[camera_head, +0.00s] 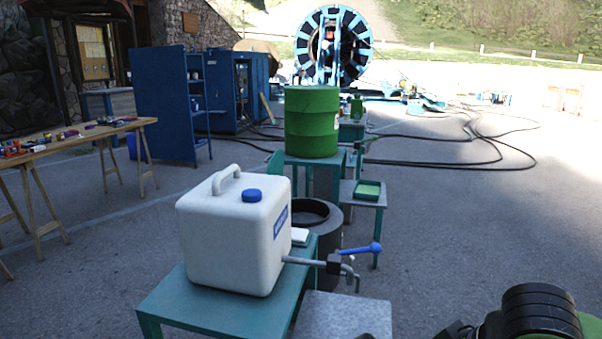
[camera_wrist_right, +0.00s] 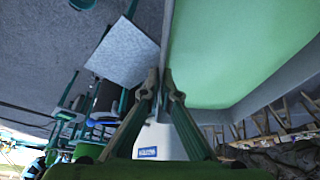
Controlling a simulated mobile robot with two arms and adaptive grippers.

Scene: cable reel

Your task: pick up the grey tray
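The grey tray (camera_wrist_right: 166,35) fills the upper right of the right wrist view, very near the camera. It has a grey rim and a flat green inside. My right gripper (camera_wrist_right: 163,82) has its fingertips drawn close together at the tray's rim, with the rim between them. The tips' exact contact is hard to see. There only part of my right arm (camera_head: 530,315) shows at the lower right. My left gripper is in neither view.
A white canister (camera_head: 235,235) with a tap stands on a teal table (camera_head: 185,305). A grey metal surface (camera_head: 343,315) is beside it, also in the wrist view (camera_wrist_right: 122,52). A green drum (camera_head: 311,125) stands behind. Cables cross the ground at right; a wooden table (camera_head: 75,138) is left.

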